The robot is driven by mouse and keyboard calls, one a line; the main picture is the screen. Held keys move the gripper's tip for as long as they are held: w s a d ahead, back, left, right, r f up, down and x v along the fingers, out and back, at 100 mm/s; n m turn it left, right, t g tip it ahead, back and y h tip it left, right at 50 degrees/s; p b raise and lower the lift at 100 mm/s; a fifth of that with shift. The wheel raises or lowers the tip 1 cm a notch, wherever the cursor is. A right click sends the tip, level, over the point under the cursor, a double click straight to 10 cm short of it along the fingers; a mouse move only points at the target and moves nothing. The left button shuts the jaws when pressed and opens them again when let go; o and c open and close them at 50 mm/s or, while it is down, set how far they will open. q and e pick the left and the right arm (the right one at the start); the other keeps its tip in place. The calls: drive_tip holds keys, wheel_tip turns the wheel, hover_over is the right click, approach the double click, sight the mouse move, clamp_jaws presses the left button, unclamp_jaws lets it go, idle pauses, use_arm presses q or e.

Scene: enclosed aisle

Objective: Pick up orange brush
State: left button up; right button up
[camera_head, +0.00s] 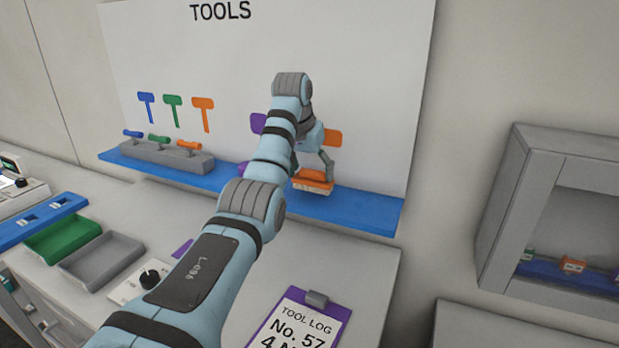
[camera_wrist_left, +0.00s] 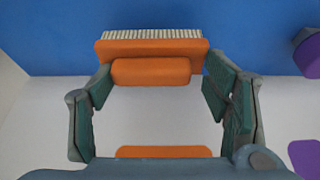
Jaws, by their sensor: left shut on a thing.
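The orange brush (camera_head: 312,181) with pale bristles is at the blue shelf under the TOOLS board. In the left wrist view the brush (camera_wrist_left: 152,70) lies across the picture, bristles toward the blue shelf. My left gripper (camera_head: 312,172) reaches it from above, its arm crossing the middle of the head view. In the left wrist view the fingers of my left gripper (camera_wrist_left: 155,85) are shut on the brush, one at each end. I cannot tell whether the bristles touch the shelf. My right gripper is not in view.
The blue shelf (camera_head: 362,212) also bears a grey holder (camera_head: 160,158) with several coloured tools at left. A purple object (camera_wrist_left: 309,52) is beside the brush. A purple clipboard (camera_head: 300,318) lies on the counter below. A grey cabinet (camera_head: 515,205) is at right.

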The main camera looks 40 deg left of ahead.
use_arm(q)
wheel_tip(320, 180, up, 10)
drive_tip(key=p, duration=0.4)
wheel_tip(320, 180, up, 8)
drive_tip(key=p, duration=0.6)
hover_over(311, 170)
drive_tip(key=shift+s+f, duration=0.15)
drive_tip(key=shift+f, duration=0.05)
